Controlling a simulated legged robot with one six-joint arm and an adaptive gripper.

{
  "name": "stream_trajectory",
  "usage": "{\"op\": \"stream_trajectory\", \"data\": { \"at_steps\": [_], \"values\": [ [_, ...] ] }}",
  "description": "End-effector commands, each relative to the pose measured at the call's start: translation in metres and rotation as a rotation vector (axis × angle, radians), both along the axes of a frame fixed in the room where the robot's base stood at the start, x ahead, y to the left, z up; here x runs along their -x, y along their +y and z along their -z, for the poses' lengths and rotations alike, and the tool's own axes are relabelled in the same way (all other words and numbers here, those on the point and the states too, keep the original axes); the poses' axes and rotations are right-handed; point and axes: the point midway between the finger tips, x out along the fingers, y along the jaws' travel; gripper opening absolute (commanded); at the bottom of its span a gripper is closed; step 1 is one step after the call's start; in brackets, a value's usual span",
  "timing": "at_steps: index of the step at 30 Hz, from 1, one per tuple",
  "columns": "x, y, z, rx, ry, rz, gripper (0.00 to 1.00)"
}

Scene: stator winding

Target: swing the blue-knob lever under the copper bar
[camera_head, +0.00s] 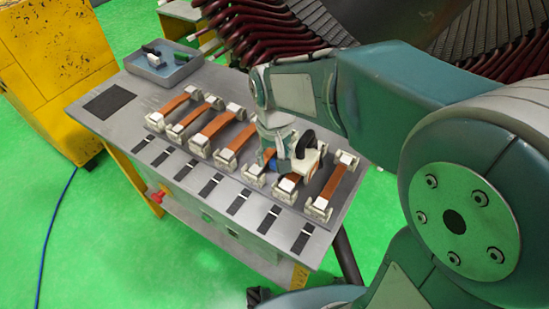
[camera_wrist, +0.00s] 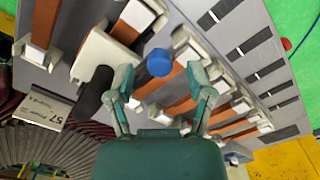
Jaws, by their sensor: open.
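The blue knob (camera_wrist: 159,62) shows in the wrist view between and just beyond my gripper's fingertips (camera_wrist: 161,76). My gripper is open, one finger on each side of the knob, with gaps to both; depth is hard to judge. In the head view a bit of the blue knob (camera_head: 271,157) shows beside my gripper (camera_head: 277,150). A white block (camera_wrist: 97,50) with a black handle (camera_wrist: 92,93) is close by, left of the knob. A copper bar (camera_wrist: 127,32) runs beneath this area; another copper bar (camera_wrist: 153,84) passes behind the knob. The lever's arm is hard to make out.
Several copper bars (camera_head: 180,100) in white holders line the grey table (camera_head: 130,122). A grey tray (camera_head: 166,72) with small parts stands at the far left corner. The stator (camera_head: 275,30) with dark red windings lies behind. A yellow cabinet (camera_head: 55,75) is at left.

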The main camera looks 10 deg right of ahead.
Motion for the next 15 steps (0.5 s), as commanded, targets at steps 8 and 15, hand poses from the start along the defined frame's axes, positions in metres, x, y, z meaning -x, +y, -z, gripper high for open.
{"op": "stream_trajectory", "data": {
  "at_steps": [8, 15],
  "values": [
    [0.0003, 0.0000, 0.0107, 0.000, -0.001, 0.000, 0.68],
    [0.0003, -0.0001, 0.0104, 0.000, -0.001, 0.000, 0.19]
  ]
}}
